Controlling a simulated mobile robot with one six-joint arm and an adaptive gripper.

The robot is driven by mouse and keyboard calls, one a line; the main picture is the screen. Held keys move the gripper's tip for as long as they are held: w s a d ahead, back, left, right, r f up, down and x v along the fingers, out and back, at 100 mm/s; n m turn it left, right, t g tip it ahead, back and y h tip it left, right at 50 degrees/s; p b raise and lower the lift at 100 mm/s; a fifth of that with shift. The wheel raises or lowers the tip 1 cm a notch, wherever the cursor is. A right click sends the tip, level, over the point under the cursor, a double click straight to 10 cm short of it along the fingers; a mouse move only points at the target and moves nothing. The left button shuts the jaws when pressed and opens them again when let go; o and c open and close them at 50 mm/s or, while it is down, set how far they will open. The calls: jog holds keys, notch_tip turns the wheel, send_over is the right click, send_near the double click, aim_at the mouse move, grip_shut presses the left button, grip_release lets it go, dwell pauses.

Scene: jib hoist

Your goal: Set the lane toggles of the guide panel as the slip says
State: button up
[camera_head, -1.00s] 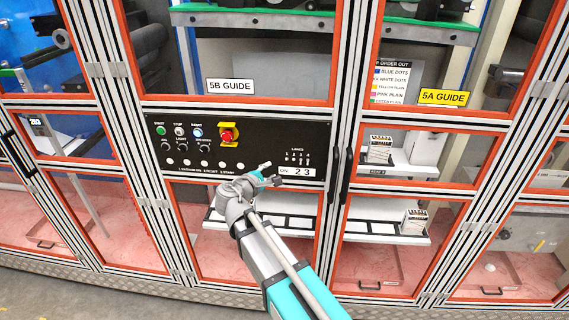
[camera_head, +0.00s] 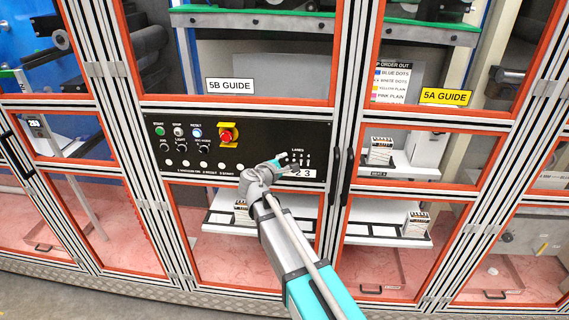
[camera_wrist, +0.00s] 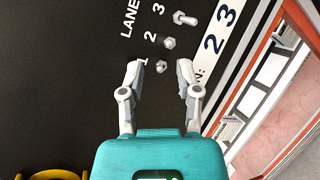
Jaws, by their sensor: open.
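The black guide panel (camera_head: 235,158) is set in the cabinet front under the 5B GUIDE sign. Its LANES toggles (camera_head: 301,158) are small at the panel's right end. In the wrist view, toggle 1 (camera_wrist: 161,68), toggle 2 (camera_wrist: 169,42) and toggle 3 (camera_wrist: 185,18) stand beside their numbers. Toggle 3 looks longer and leans differently from the other two. The white slip (camera_wrist: 214,45) reads 2 3; it also shows in the head view (camera_head: 306,173), partly hidden by my arm. My gripper (camera_wrist: 160,72) is open and empty, with toggle 1 between its fingertips; contact cannot be told.
A red stop button on yellow (camera_head: 228,134), several coloured buttons and knobs sit on the panel's left. Orange-edged cabinet doors and vertical door handles (camera_head: 347,175) flank the panel on the right. A shelf (camera_head: 215,222) lies behind glass below.

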grip_shut()
jog(key=shift+f+b, duration=0.15)
jog(key=shift+b, duration=0.25)
jog(key=shift+s+f+t+b, duration=0.1)
jog(key=shift+f+t+b, duration=0.2)
jog(key=shift+t+b, duration=0.5)
jog(key=f+m+t+h+b, duration=0.1)
jog(key=b, duration=0.4)
jog(key=shift+m+t+h+b, duration=0.3)
jog(key=shift+t+h+b, duration=0.1)
jog(key=m+t+h+b, duration=0.1)
jog(key=b, duration=0.2)
jog(key=f+m+t+h+b, duration=0.1)
jog(key=t+b, duration=0.1)
jog(key=b, duration=0.1)
jog(key=shift+w, duration=0.2)
jog(key=m+t+h+b, duration=0.1)
jog(key=b, duration=0.1)
jog(key=shift+h+b, duration=0.3)
jog(key=shift+m+h, duration=0.3)
jog(key=shift+m, duration=0.2)
